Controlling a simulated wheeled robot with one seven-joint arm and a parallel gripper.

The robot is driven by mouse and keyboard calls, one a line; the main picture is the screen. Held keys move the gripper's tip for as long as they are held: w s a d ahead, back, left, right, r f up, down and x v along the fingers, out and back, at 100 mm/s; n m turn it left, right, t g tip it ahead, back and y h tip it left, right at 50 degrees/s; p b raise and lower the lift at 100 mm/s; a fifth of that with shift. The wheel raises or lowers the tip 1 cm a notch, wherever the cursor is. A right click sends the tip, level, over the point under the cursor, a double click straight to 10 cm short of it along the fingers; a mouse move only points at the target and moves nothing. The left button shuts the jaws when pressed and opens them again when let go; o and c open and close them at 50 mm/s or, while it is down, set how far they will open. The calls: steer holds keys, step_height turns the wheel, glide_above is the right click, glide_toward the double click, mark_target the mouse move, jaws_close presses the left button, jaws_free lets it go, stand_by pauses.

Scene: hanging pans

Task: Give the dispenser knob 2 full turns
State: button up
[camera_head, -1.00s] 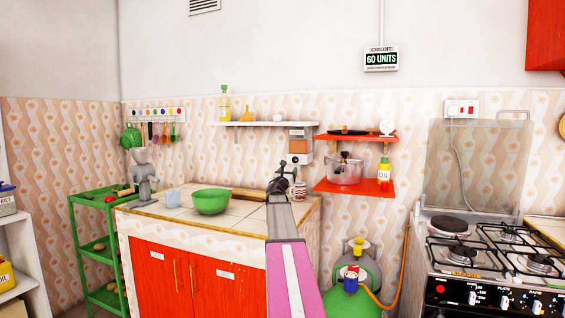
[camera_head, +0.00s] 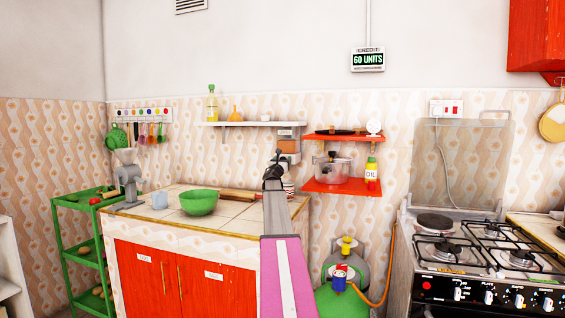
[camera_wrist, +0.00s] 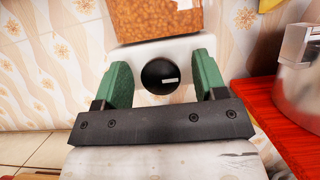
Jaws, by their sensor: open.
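The dispenser (camera_head: 288,146) is mounted on the tiled wall under the white shelf, with a brown-filled box on top. In the wrist view its brown-filled container (camera_wrist: 155,18) stands above a white body (camera_wrist: 130,55). The round black knob (camera_wrist: 166,77) has a short white mark, which lies nearly level on its right side. My gripper (camera_wrist: 162,75) is open, with one green finger left of the knob and one right of it. Gaps show on both sides of the knob. In the head view my gripper (camera_head: 276,160) hides the knob.
A red shelf (camera_head: 342,187) with a steel pot (camera_head: 331,170) and an oil bottle (camera_head: 371,174) is close on the right. A tiled counter (camera_head: 240,213) with a green bowl (camera_head: 199,202) lies below left. A gas cylinder (camera_head: 345,300) stands below right.

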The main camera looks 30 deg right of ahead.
steer(key=c, duration=0.9)
steer(key=shift+m+g, duration=0.3)
steer(key=shift+m, duration=0.1)
steer(key=shift+s+f+m+g+y, duration=0.1)
steer(key=shift+m+g+y, duration=0.95)
steer(key=shift+m, duration=4.1)
steer(key=shift+w+m+g+y, duration=0.1)
steer(key=shift+m+g+y, duration=0.9)
steer(key=shift+m, duration=4.1)
steer(key=shift+s+f+m+g+y, duration=0.1)
steer(key=shift+m+g+y, duration=0.25)
steer(key=shift+m+g, duration=3.05)
steer(key=m+t, duration=0.3)
steer(key=shift+m+t, duration=0.35)
